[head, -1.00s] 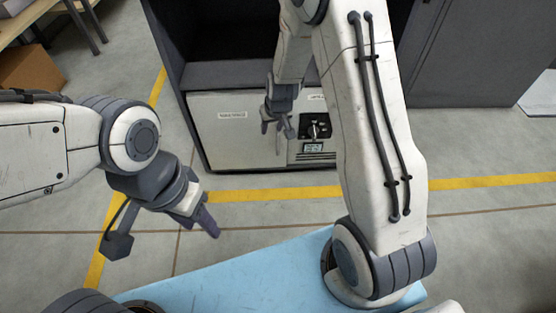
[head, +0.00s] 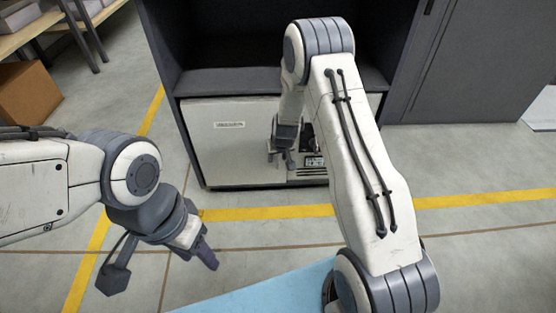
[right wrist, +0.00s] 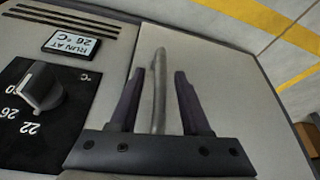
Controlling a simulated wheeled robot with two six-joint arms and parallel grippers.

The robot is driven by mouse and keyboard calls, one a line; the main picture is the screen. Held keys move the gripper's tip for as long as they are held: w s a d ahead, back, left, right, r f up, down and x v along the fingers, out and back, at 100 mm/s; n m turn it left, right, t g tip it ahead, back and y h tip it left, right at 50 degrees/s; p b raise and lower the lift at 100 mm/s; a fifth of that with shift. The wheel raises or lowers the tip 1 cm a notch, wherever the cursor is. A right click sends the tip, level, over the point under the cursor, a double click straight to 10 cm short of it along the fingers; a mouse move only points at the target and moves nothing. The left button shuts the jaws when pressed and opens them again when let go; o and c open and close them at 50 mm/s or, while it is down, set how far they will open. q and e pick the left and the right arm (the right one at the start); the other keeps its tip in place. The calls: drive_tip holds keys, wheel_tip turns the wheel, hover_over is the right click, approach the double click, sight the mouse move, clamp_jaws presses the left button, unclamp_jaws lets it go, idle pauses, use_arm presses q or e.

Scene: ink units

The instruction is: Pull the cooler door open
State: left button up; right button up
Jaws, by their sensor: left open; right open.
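The cooler is a pale box low in the dark cabinet, with a flat door (head: 232,150) bearing a label; the door looks shut. In the right wrist view the door's grey bar handle (right wrist: 160,75) stands between the two fingers of my right gripper (right wrist: 158,100). The fingers are open, one on each side of the bar, with a visible gap to each. In the head view my right gripper (head: 280,158) is in front of the door's right part and hides the handle. My left gripper (head: 211,260) is open and empty, well away from the cooler, over the floor.
A cardboard box (head: 28,92) and shelving stand at far left. The floor (head: 480,160) before the cooler is clear.

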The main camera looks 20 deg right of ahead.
drive_tip(key=shift+f, duration=0.1)
clamp_jaws()
idle(1.4)
